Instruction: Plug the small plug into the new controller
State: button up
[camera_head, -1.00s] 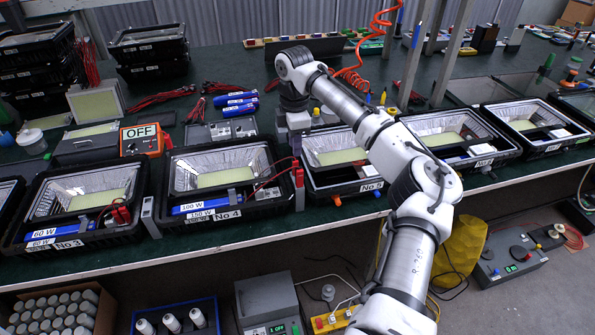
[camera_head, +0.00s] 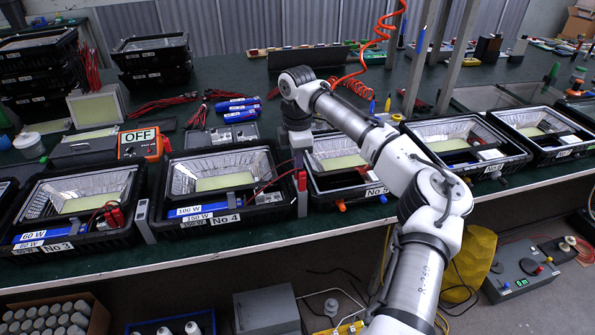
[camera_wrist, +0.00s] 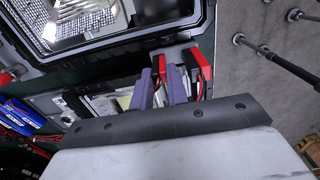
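My gripper (camera_wrist: 162,92) shows two purple-grey fingers in the wrist view, a narrow gap apart. Red and pale bits show around the gap; whether the fingers grip anything is unclear. In the head view my gripper's end is low between housings No 4 (camera_head: 218,222) and No 5, near a red upright piece (camera_head: 302,182). Housing No 4 holds a blue controller (camera_head: 197,211) with white wattage labels, one reading 100 W. A thin red wire (camera_head: 268,185) runs from this housing toward my gripper. I cannot make out the small plug or the controller's socket.
Housing No 3 (camera_head: 72,200) stands left, with more open housings right of No 4. Upright posts and a red coiled hose (camera_head: 350,82) rise behind my arm.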

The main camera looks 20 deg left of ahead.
grip_shut()
jog(key=shift+r+p, duration=4.55)
jog(key=shift+p, duration=0.05)
jog(key=shift+s+a, duration=0.1)
